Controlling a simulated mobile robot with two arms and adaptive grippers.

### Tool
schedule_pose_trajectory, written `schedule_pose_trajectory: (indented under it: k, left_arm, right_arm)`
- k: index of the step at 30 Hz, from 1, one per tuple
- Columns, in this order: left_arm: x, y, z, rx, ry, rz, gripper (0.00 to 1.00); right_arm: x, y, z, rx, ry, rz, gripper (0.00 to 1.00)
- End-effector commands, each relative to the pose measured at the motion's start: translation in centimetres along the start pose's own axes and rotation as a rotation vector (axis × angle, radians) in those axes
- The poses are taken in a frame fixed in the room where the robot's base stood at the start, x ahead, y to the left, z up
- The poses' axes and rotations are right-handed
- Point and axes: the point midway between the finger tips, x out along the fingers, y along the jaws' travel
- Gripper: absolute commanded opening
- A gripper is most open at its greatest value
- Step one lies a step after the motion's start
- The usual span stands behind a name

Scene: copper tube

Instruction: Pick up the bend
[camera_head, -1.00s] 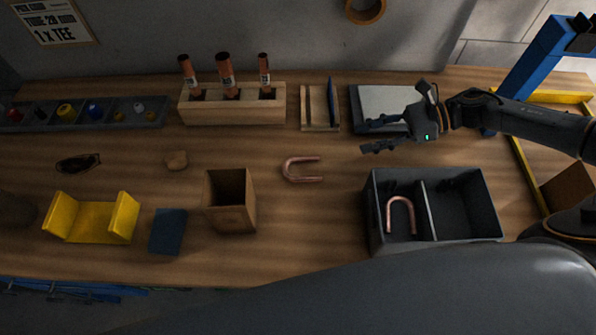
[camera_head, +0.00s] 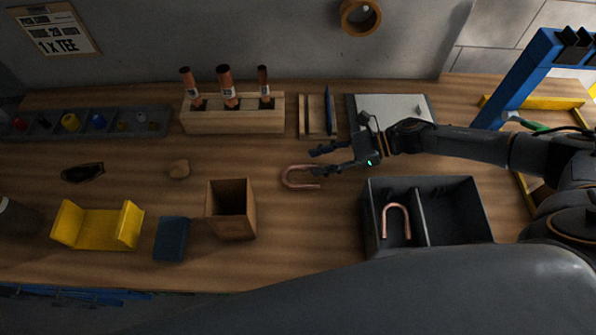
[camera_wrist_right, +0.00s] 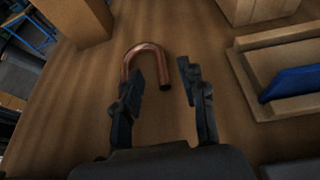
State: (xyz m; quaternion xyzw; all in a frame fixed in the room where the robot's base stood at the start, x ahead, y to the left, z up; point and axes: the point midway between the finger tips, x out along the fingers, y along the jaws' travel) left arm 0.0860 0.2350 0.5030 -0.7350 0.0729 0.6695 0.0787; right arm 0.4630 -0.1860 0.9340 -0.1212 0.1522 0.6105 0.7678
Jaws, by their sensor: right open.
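A U-shaped copper bend (camera_head: 291,177) lies on the wooden table near the middle, its open ends toward the right. In the right wrist view the bend (camera_wrist_right: 143,50) is just ahead of the fingers, with one leg close to the left finger and the other leg ending in the space between the fingers. My right gripper (camera_head: 315,161) is open and empty, with its fingertips at the bend's open ends; it also shows in the right wrist view (camera_wrist_right: 161,73). A second copper bend (camera_head: 396,209) lies in the left compartment of the dark bin (camera_head: 424,215). My left gripper is not in view.
A wooden box (camera_head: 232,225) stands front left of the bend. A wooden rack (camera_head: 240,122) with several brown-capped tubes and a slotted wooden holder (camera_head: 307,130) with a blue piece stand behind. A yellow cradle (camera_head: 98,229) and blue block (camera_head: 171,240) are at left.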

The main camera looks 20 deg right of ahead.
Motion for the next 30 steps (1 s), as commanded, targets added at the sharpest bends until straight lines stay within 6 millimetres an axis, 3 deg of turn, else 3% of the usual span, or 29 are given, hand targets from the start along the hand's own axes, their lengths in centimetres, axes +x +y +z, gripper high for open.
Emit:
schedule_pose_trajectory:
  k: [2,7,15,21,30]
  left_arm:
    - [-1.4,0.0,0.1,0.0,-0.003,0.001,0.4]
    - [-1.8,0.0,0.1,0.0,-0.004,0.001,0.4]
    - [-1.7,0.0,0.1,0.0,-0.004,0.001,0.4]
    - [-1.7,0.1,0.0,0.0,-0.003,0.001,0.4]
    - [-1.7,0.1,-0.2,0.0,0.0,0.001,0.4]
  right_arm:
    - [1.1,0.0,0.7,0.0,0.0,0.002,0.41]
    - [2.9,0.0,0.3,-0.001,-0.001,0.0,0.41]
    - [3.1,-0.1,0.1,-0.001,0.001,-0.001,0.41]
    - [3.1,0.0,0.1,-0.001,0.0,-0.001,0.01]
    - [3.1,0.0,0.1,-0.001,0.0,-0.001,0.0]
